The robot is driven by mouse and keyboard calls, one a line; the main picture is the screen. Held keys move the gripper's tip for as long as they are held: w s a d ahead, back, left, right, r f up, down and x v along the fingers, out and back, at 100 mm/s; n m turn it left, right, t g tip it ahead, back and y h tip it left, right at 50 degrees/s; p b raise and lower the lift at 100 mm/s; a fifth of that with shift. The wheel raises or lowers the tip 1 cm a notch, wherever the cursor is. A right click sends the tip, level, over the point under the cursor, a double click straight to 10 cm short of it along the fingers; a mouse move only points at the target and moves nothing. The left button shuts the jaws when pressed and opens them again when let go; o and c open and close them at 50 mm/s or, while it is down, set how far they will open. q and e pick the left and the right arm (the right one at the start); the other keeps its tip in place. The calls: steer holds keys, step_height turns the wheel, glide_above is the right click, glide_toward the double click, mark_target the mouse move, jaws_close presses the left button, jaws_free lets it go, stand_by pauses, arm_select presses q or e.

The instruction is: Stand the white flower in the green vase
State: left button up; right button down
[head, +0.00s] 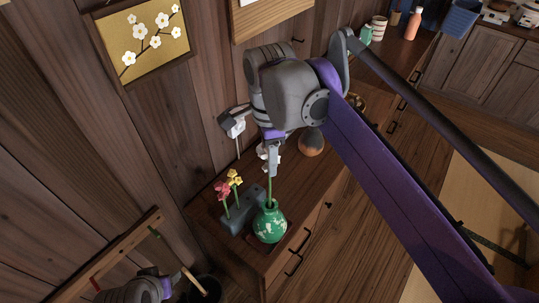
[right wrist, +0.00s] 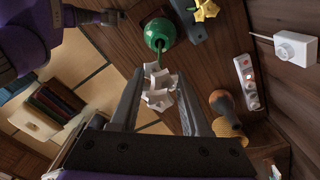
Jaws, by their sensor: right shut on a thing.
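The white flower (right wrist: 158,88) sits between the fingertips of my right gripper (head: 272,160), which is shut on it; it also shows in the right wrist view (right wrist: 157,85). Its green stem runs down to the mouth of the green vase (head: 270,226), and its lower end appears to be inside; how deep is hidden. The vase stands upright on the wooden cabinet and also shows in the right wrist view (right wrist: 160,34). My left gripper (head: 160,286) is at the bottom left, partly cut off, and its fingers are not clear.
A grey holder (head: 238,214) with a pink flower (head: 222,189) and a yellow flower (head: 234,177) stands left of the vase. A brown round-bodied object (head: 311,143) stands farther back on the cabinet (head: 300,217). A wooden rail (head: 100,258) is at the lower left.

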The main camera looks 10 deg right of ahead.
mark_target(270, 187)
steer(key=shift+f+b, duration=2.95)
steer(key=shift+f, duration=2.85)
steer(key=shift+c, duration=1)
jaws_free()
steer(key=shift+o, duration=1)
steer(key=shift+r, duration=0.2)
step_height(270, 187, up, 11)
steer(key=shift+f+p, duration=0.2)
steer(key=shift+p, duration=0.5)
